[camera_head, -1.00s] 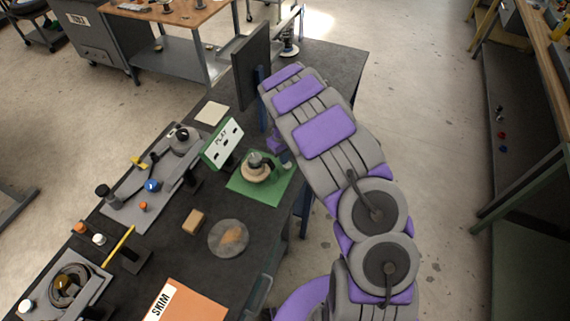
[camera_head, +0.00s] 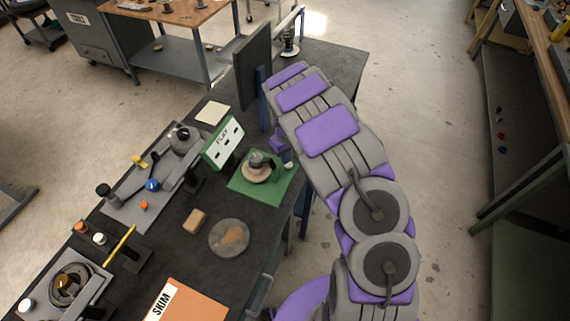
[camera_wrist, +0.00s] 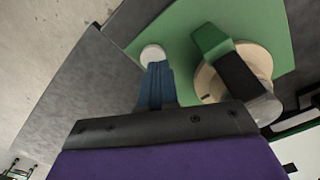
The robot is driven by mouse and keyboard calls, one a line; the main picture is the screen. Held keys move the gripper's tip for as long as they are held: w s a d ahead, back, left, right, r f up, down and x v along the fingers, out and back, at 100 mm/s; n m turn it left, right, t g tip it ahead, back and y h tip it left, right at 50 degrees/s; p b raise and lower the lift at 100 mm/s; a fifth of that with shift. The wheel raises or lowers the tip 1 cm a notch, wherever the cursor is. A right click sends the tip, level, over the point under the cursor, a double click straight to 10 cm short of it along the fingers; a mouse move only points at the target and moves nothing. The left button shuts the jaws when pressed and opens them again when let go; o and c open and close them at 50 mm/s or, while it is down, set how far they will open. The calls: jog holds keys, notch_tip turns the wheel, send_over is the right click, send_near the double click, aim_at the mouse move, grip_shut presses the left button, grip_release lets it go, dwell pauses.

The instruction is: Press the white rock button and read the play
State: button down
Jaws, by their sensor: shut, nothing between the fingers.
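The white round button (camera_wrist: 152,53) sits on a green mat (camera_wrist: 180,42) in the wrist view. My gripper (camera_wrist: 155,68) is shut and empty, and its blue fingertips are at the near edge of the button. I cannot tell whether they touch it. A round tan base with a dark-grey and green top piece (camera_head: 258,167) stands on the mat beside the button. The white PLAY panel (camera_head: 223,143), with dark slots, stands behind it.
A round grey plate (camera_head: 218,238), a small tan block (camera_head: 194,221) and an orange SKIM board (camera_head: 195,304) lie nearer on the bench. A dark upright panel (camera_head: 252,66) rises behind my arm. Fixtures with knobs line the left edge.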

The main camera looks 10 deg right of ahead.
jog(key=shift+d+f, duration=0.1)
jog(key=shift+d, duration=0.6)
jog(key=shift+d+f, duration=0.25)
jog(key=shift+a+f, duration=0.7)
jog(key=shift+a, duration=0.2)
jog(key=shift+d+r, duration=0.1)
jog(key=shift+d, duration=0.55)
jog(key=shift+a+r+p, duration=0.25)
jog(key=shift+r, duration=0.75)
jog(key=shift+a+r+p, duration=0.25)
jog(key=shift+r, duration=0.75)
jog(key=shift+d+r+p, duration=0.2)
jog(key=shift+r, duration=0.55)
jog(key=shift+d+r+p, duration=0.15)
jog(key=shift+r, duration=1)
jog(key=shift+a, duration=0.2)
